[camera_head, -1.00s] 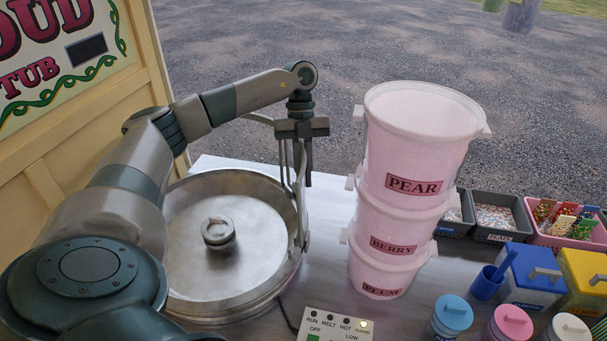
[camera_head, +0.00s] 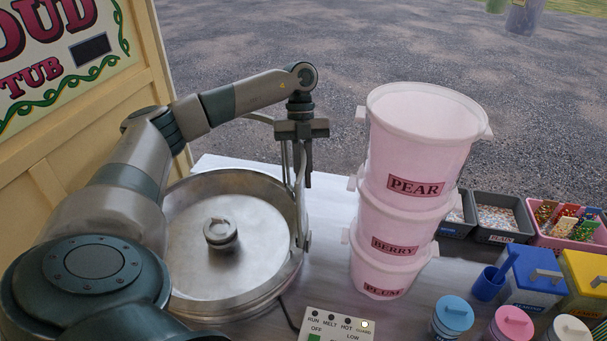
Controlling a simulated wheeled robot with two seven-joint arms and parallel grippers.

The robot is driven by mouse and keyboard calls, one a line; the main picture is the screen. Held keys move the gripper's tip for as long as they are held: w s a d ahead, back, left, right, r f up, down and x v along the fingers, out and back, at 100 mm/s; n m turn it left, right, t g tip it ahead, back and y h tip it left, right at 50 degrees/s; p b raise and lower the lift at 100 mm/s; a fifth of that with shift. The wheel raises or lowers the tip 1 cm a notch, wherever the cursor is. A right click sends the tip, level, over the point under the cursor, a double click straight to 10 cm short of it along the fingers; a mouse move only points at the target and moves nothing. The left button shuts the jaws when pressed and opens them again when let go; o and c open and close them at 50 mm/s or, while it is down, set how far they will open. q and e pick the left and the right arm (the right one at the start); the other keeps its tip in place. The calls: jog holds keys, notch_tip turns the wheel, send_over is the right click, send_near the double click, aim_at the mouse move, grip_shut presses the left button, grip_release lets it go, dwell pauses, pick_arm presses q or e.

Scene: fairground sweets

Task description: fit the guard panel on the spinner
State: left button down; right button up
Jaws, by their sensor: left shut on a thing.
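The spinner (camera_head: 185,278) is a wide round metal bowl on the table, with a small round head (camera_head: 220,232) at its centre. The guard panel (camera_head: 304,232) shows as a thin grey frame standing upright at the bowl's right rim; its top bar reaches left behind my arm. My left gripper (camera_head: 300,170) points down above the right rim, shut on the panel's frame. The fingers partly hide the frame, and I cannot tell whether its lower end is seated on the rim. My right gripper is not in view.
Stacked pink tubs (camera_head: 415,150) stand close right of the gripper. A control box (camera_head: 335,325) with a lit guard lamp sits in front. A painted sign panel (camera_head: 80,110) stands left.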

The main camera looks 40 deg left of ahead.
aim_at(302, 152)
pick_arm(q)
jog(key=shift+f, duration=0.4)
dwell(1.2)
jog(key=c, duration=1.2)
grip_release()
jog(key=shift+r+p, duration=2.5)
jog(key=shift+r, duration=0.55)
jog(key=shift+s+f, duration=0.15)
